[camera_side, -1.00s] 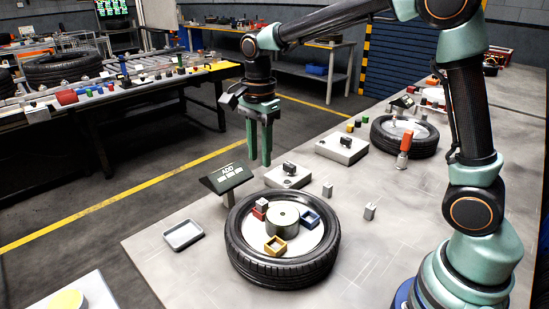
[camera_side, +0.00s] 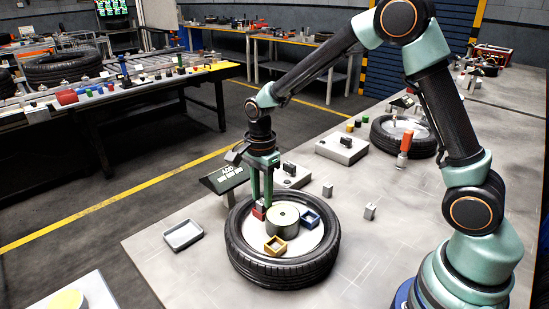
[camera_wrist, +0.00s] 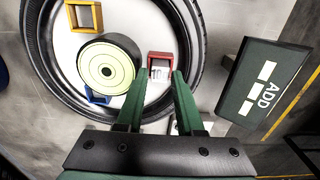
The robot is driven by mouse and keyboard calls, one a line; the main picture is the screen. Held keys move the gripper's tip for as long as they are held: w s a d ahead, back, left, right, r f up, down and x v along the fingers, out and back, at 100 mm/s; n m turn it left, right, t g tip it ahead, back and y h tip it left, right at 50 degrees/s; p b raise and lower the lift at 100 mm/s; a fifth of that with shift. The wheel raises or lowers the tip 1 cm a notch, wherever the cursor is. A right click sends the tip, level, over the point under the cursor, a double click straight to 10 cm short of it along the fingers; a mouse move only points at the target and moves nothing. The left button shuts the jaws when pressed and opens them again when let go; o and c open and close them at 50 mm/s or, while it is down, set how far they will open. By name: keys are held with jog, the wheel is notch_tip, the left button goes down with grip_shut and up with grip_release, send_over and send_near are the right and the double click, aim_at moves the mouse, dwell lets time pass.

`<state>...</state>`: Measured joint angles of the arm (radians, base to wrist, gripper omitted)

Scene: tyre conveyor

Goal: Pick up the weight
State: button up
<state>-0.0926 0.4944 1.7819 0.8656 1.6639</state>
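The weight (camera_wrist: 160,73) is a small light-grey block marked with a number. It sits in a red square holder (camera_wrist: 159,59) inside the tyre (camera_side: 285,270). The red holder also shows in the side view (camera_side: 258,214), where the fingers partly hide the weight. My gripper (camera_side: 262,202) points straight down at the red holder. In the wrist view my gripper (camera_wrist: 159,74) is open, with one fingertip on each side of the weight and a gap at both sides. Whether the fingertips are level with the weight is hard to tell.
A round drum (camera_side: 283,219) stands in the tyre close to my fingers. A blue holder (camera_side: 309,219) and a yellow holder (camera_side: 275,245) are beside it. The ADD sign (camera_side: 226,177) stands behind left. A metal tray (camera_side: 183,235) is at left.

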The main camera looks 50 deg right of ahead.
jog(key=shift+f, duration=0.4)
jog(key=shift+c, duration=0.3)
grip_shut()
jog(key=shift+r, duration=0.1)
notch_tip(320, 180, up, 24)
dwell(0.5)
